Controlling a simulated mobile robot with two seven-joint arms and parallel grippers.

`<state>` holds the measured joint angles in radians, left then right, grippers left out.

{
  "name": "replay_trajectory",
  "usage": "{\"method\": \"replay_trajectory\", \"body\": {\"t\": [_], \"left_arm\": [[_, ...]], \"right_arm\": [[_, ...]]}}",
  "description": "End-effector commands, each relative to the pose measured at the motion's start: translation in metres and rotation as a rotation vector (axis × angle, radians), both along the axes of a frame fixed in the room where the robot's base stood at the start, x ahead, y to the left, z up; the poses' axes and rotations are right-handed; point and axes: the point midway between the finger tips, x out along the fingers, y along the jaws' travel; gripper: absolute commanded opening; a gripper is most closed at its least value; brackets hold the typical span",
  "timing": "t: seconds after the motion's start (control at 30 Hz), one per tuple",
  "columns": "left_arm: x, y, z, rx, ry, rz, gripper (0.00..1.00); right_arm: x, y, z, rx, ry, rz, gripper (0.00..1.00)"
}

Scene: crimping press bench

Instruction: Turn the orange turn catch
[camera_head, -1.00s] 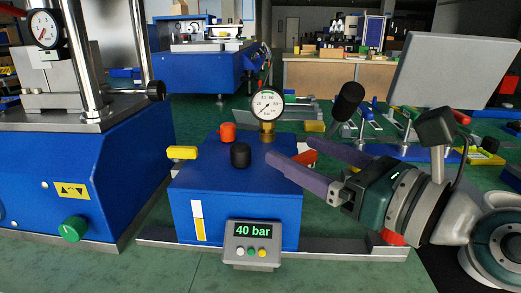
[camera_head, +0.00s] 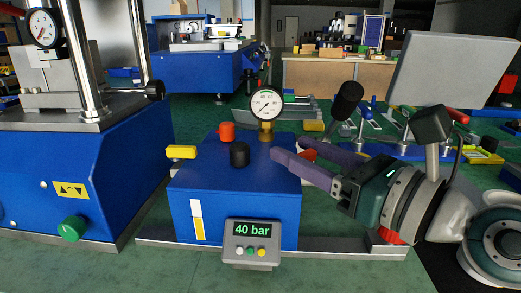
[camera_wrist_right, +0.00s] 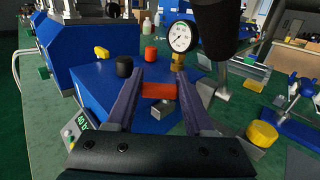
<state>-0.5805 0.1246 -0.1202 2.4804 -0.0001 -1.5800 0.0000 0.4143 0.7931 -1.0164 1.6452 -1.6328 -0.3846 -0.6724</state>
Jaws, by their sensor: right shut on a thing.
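The orange turn catch (camera_wrist_right: 158,91) lies between the two purple fingers of my right gripper (camera_wrist_right: 158,78) in the right wrist view, beside the blue box (camera_wrist_right: 95,85). A grey block sits just below it. In the head view only a small part of the orange catch (camera_head: 307,152) shows between the fingers; the rest is hidden. My right gripper (camera_head: 290,148) reaches in from the right at the box's right side and is shut on the catch. My left gripper is not in view.
The blue box (camera_head: 235,195) carries a pressure gauge (camera_head: 267,104), a red knob (camera_head: 227,132), a black knob (camera_head: 240,155) and a yellow knob (camera_head: 181,152). A display (camera_head: 252,240) reading 40 bar stands in front. A blue press (camera_head: 80,170) stands left.

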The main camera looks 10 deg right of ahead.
Motion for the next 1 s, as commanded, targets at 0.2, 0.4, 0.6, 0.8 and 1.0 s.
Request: {"method": "replay_trajectory", "body": {"t": [0.2,0.4,0.6,0.8,1.0], "left_arm": [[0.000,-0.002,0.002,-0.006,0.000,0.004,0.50],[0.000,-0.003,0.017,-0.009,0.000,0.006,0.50],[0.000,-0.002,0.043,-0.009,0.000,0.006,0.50],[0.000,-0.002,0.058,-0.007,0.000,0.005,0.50],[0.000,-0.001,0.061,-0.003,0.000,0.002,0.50]], "right_arm": [[0.000,0.000,0.001,0.002,0.001,-0.006,0.00],[0.000,0.001,0.004,0.005,0.005,-0.059,0.00],[0.000,0.002,0.005,0.006,0.008,-0.185,0.00],[0.002,0.003,0.002,0.007,0.008,-0.356,0.00],[0.004,0.003,0.000,0.006,0.006,-0.521,0.00]]}}
